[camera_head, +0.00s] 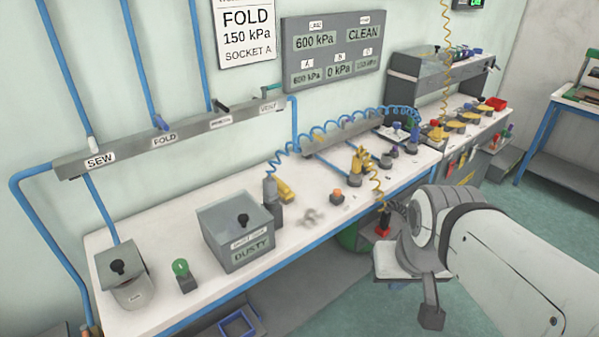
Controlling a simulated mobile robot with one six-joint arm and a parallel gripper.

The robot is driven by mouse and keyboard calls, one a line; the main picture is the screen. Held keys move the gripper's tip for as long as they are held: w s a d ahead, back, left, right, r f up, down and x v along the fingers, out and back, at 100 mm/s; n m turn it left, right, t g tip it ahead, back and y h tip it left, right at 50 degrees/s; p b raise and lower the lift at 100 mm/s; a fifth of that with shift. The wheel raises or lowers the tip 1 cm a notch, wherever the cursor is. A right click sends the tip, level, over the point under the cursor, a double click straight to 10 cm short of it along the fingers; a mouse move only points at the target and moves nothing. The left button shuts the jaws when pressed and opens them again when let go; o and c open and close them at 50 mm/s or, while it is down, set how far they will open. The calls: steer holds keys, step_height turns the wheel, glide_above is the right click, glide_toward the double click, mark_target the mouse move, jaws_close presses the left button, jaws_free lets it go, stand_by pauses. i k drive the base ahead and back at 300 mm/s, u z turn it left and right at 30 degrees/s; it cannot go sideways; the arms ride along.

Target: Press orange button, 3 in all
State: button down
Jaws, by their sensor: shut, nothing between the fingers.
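A small orange button (337,194) sits on a pale base on the white bench top, right of the middle of the bench. Other knobs and buttons stand around it, including a green one (181,268) at the left end. My gripper (431,317) hangs at the lower right, in front of the bench edge and over the floor. It is shut and empty, well apart from the orange button. The button's top is in plain sight.
A grey box labelled DUSTY (240,237) stands left of the orange button. A grey cylinder (272,203) and a yellow part (285,190) stand between. A yellow coiled hose (377,190) hangs right of the button. A wall panel (331,57) reads 600 kPa and CLEAN.

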mark_target(337, 192)
steer(key=u, duration=0.05)
steer(key=i, duration=1)
steer(key=u, duration=0.05)
